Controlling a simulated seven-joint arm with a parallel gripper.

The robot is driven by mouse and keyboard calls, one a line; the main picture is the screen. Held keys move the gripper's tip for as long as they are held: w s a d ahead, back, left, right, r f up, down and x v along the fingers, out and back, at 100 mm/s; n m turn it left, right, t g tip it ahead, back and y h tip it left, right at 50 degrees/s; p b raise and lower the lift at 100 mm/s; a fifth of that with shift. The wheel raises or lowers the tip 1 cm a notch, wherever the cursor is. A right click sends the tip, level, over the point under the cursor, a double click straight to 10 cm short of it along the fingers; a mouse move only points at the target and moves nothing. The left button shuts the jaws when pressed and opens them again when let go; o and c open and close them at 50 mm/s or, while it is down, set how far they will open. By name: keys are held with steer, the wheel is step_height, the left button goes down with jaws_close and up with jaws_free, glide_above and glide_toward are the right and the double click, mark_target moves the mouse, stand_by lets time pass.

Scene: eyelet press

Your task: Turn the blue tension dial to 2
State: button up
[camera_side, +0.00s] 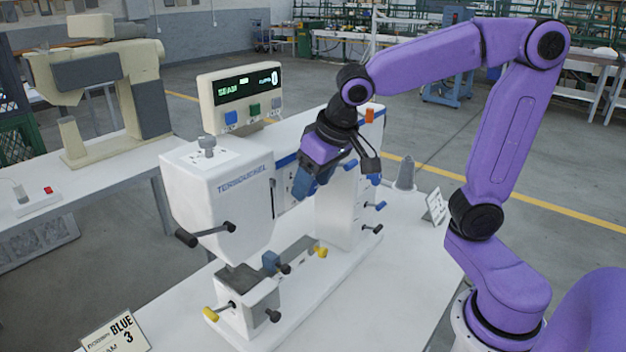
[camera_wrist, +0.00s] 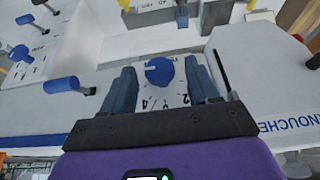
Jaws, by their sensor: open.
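The blue dial (camera_wrist: 159,72) is a round knob on the white face of the machine, with small printed numbers around it, among them 2 and 4. I cannot tell clearly which number it points to. My gripper (camera_wrist: 160,80) is open, with one blue-grey finger on each side of the dial and a visible gap to each. In the side view my gripper (camera_side: 306,183) is beside the white machine head (camera_side: 222,205), pointing down and left. The dial cannot be made out there; my gripper seems to hide it.
Several blue-, black- and yellow-tipped levers stick out nearby, such as a blue one (camera_wrist: 62,85) and a black one (camera_side: 206,232). A display box (camera_side: 240,90) with coloured buttons stands behind. A card (camera_side: 117,332) reads "BLUE 3". The front right of the table (camera_side: 385,290) is clear.

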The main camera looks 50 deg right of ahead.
steer(key=shift+f, duration=0.15)
steer(key=c, duration=1)
steer(key=shift+a+h, duration=0.15)
steer(key=shift+h, duration=0.15)
steer(key=n+t+h, duration=0.1)
steer(key=n+h, duration=0.1)
steer(key=h, duration=0.4)
steer(key=a+f+n+t+h, duration=0.1)
steer(key=n+t+h, duration=0.1)
steer(key=h, duration=0.4)
steer(key=f+n+t+h, duration=0.1)
steer(key=n+h, duration=0.1)
steer(key=h, duration=0.5)
steer(key=shift+w+a+f, duration=0.1)
steer(key=shift+a+f, duration=0.1)
steer(key=shift+a, duration=0.05)
steer(key=shift+t, duration=0.3)
